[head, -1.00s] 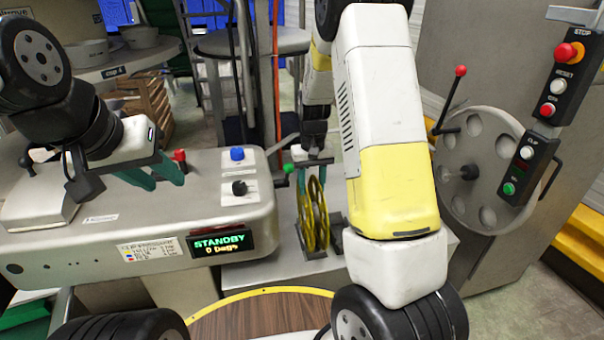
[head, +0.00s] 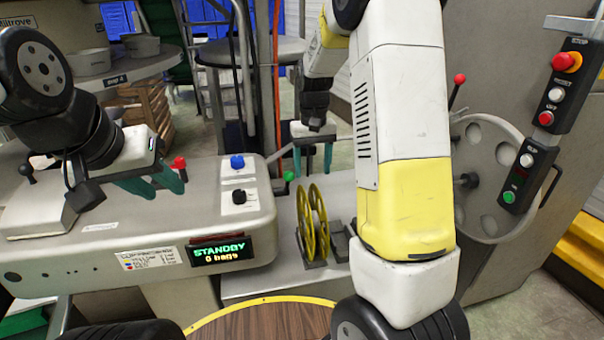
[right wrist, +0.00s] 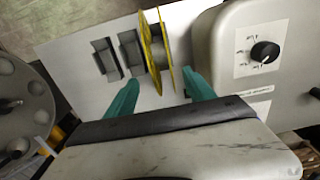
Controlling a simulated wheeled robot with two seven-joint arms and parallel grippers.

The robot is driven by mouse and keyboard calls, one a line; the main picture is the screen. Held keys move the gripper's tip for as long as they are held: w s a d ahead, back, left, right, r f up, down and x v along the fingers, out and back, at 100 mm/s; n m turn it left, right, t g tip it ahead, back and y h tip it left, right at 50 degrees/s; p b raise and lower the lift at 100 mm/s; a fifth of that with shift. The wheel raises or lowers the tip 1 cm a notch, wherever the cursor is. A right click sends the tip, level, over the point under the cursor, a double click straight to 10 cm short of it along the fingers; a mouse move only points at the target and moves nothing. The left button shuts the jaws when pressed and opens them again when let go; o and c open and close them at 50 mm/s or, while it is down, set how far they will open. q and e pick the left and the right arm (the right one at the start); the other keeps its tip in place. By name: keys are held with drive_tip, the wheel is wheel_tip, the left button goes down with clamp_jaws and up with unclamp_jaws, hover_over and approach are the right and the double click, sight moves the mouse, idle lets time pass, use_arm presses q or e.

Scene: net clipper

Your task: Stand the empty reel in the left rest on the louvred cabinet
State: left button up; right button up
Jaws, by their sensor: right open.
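The empty reel (head: 313,222), with two yellow spoked flanges, stands upright in a dark rest on the pale top of the cabinet (head: 245,288), beside the control box. It also shows in the right wrist view (right wrist: 168,48). Grey rest parts (head: 338,243) without a reel stand just right of it. My right gripper (head: 313,160) is open and empty, behind and above the reel; its fingers look clear of it. My left gripper (head: 155,185) is open and empty over the control box. My right arm hides part of the cabinet top.
The control box (head: 120,235) with knobs and a STANDBY display lies left of the reel. A grey handwheel (head: 490,180) and a button panel (head: 545,130) are at the right. A round wooden surface (head: 260,322) with a yellow rim is in front.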

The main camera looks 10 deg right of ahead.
drive_tip(key=s+r+t+y, duration=0.2)
drive_tip(key=s+r+t, duration=0.1)
drive_tip(key=s+r, duration=0.95)
drive_tip(key=s+a+r+t, duration=0.2)
drive_tip(key=s+t, duration=0.1)
drive_tip(key=s, duration=0.8)
drive_tip(key=shift+s, duration=0.4)
drive_tip(key=shift+a, duration=0.1)
